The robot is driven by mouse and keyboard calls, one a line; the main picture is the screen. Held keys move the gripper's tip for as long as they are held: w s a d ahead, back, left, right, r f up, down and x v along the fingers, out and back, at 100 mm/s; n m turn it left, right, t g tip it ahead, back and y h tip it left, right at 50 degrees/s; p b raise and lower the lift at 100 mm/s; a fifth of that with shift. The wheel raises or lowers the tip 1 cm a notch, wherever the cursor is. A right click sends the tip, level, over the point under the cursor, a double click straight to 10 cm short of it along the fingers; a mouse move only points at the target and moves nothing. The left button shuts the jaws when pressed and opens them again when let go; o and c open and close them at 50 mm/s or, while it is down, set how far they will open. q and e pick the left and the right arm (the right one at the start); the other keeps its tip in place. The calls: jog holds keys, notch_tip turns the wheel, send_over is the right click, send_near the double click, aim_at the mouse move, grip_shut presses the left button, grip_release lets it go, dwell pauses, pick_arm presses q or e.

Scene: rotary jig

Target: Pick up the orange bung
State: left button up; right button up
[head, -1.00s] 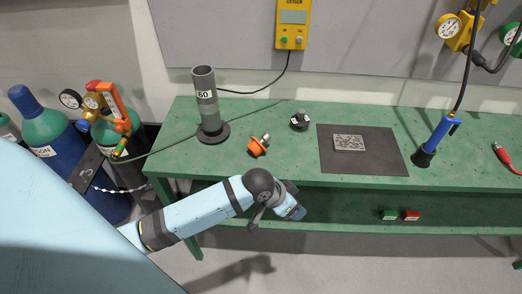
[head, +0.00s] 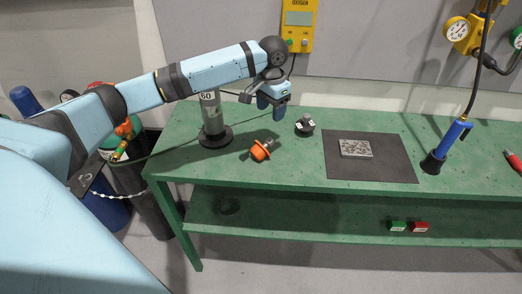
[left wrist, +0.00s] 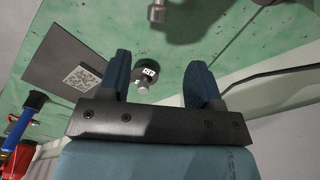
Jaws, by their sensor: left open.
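The orange bung (head: 260,150) lies on its side on the green table in the head view, its metal stem pointing up and to the right. My left gripper (head: 272,110) is open and empty, raised above the table behind the bung and to the left of a black bung-like piece (head: 305,124). In the left wrist view the two blue fingers (left wrist: 159,88) are spread, with the labelled black piece (left wrist: 147,74) showing beyond them. A metal stem end, apparently the orange bung's (left wrist: 157,11), shows at the top edge; its orange body is out of that view.
A grey upright tube (head: 213,125) on a round base stands left of the bung, partly behind my arm. A dark mat (head: 390,169) with a speckled plate (head: 356,148) and a blue torch (head: 447,142) are to the right. The table front is clear.

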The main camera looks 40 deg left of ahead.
aim_at(269, 139)
pick_arm(q)
notch_tip(269, 139, down, 7)
jog(key=shift+r, duration=0.15)
jog(key=shift+s+d+f, duration=0.1)
jog(key=shift+s+f, duration=0.15)
jog(key=shift+f, duration=1.1)
jog(key=shift+s+d+f, duration=0.1)
jog(key=shift+s+f, duration=0.1)
jog(key=shift+f, duration=1.15)
jog(key=c, duration=1)
jog(key=shift+c, duration=0.2)
jog(key=shift+r, duration=0.15)
